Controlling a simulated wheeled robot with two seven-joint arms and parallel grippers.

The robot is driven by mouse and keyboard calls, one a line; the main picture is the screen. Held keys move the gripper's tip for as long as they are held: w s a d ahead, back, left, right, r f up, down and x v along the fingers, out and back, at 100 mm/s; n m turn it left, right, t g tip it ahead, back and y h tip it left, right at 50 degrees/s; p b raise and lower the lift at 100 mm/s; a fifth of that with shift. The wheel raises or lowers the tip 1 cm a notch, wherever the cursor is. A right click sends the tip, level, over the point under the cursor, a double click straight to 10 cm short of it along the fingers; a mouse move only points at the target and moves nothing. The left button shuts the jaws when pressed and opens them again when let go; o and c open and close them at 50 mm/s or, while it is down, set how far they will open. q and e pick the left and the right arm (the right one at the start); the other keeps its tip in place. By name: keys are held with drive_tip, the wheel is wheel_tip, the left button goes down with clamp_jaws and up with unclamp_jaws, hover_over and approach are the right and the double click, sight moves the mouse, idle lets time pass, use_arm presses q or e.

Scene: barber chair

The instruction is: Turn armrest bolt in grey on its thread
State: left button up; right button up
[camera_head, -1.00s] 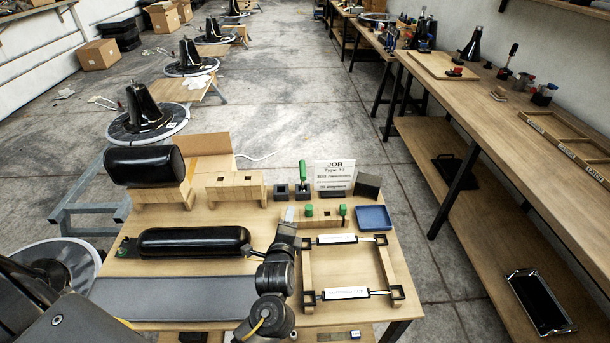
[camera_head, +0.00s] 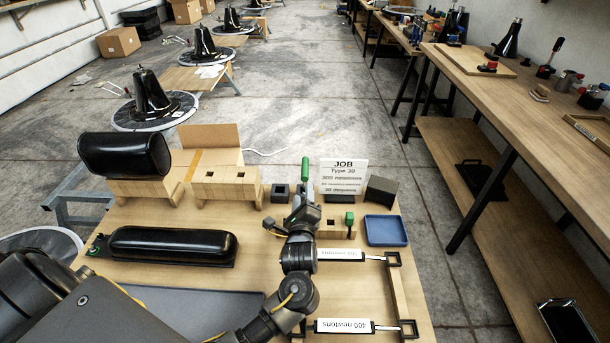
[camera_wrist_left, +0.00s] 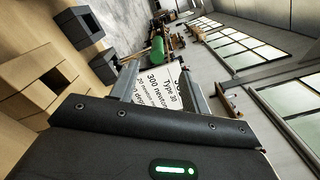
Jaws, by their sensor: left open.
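My left gripper (camera_head: 307,198) is open at the back of the bench, beside a green-handled tool (camera_head: 305,171). The tool stands upright near small dark blocks. In the left wrist view its green handle (camera_wrist_left: 157,50) shows beyond and between my open fingers (camera_wrist_left: 160,88); I see no contact. A long black armrest pad (camera_head: 170,246) lies at the left, with a green knob at its left end. I cannot make out a grey armrest bolt. A wooden block with a green-topped peg (camera_head: 349,219) is partly hidden by my gripper. My right gripper is not in view.
A job card (camera_head: 343,176), a dark box (camera_head: 381,191) and a blue tray (camera_head: 386,231) stand right of my gripper. Wooden holders (camera_head: 226,187) and a black headrest (camera_head: 125,155) are at the left. A frame with labelled struts (camera_head: 343,326) fills the front right.

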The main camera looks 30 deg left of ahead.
sight(305, 182)
use_arm(q)
drive_tip(key=x, duration=0.4)
drive_tip(key=shift+w+d+f, duration=0.1)
drive_tip(key=shift+d+f, duration=0.05)
drive_tip(key=shift+f, duration=0.05)
drive_tip(key=shift+r, duration=0.1)
drive_tip(key=shift+w, duration=0.25)
drive_tip(key=x, duration=0.5)
drive_tip(key=shift+s+f, duration=0.1)
drive_tip(key=shift+f, duration=0.15)
drive_tip(key=shift+c, duration=0.6)
clamp_jaws()
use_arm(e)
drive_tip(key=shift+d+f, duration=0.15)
